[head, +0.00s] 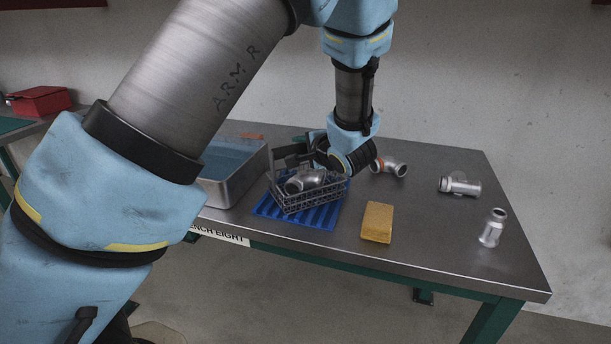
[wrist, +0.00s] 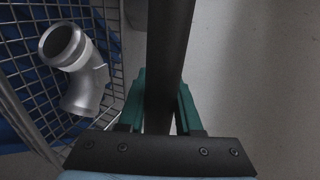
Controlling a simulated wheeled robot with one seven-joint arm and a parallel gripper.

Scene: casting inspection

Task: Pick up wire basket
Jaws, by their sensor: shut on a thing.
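The wire basket (head: 309,200) is a small grey mesh basket over a blue ribbed mat (head: 325,218). A silver pipe elbow (head: 304,181) lies in it. In the wrist view the basket (wrist: 117,50) is at the left, with the elbow (wrist: 76,68) inside. My gripper (head: 298,150) is above the basket. In the wrist view my gripper (wrist: 163,105) has its green fingers shut on both sides of a dark bar, the basket's handle (wrist: 168,50). I cannot tell whether the basket touches the mat.
A metal tub (head: 240,183) of bluish liquid stands close left of the basket. A yellow sponge-like block (head: 377,222) lies to the right.

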